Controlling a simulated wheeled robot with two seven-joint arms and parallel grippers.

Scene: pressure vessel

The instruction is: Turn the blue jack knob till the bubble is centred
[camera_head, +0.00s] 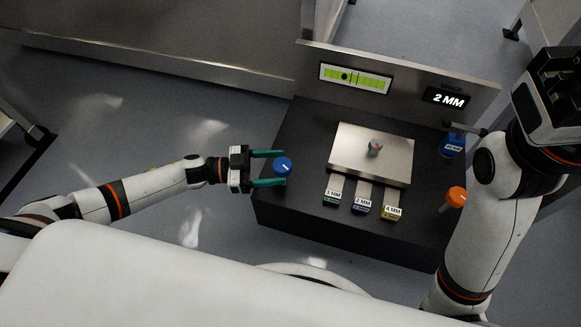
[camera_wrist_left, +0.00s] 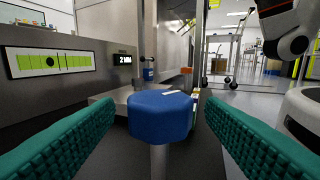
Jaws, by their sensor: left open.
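The blue jack knob (camera_head: 282,164) stands on a post at the left end of the dark bench. My left gripper (camera_head: 284,167) is open, with its teal fingers on either side of the knob. In the left wrist view, the knob (camera_wrist_left: 160,113) sits between the two fingers, with gaps on both sides and a white mark on top. The green bubble level (camera_head: 355,78) is on the back panel. Its dark bubble (camera_head: 345,76) lies left of the level's middle. My right gripper (camera_head: 558,80) is at the upper right; its fingers cannot be made out.
A metal plate (camera_head: 385,150) with a small post stands mid-bench. Three labelled tabs (camera_head: 361,207) lie in front. An orange knob (camera_head: 456,196) and a blue labelled piece (camera_head: 453,147) are at the right. A display (camera_head: 446,99) reads 2 MM. Floor left of the bench is clear.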

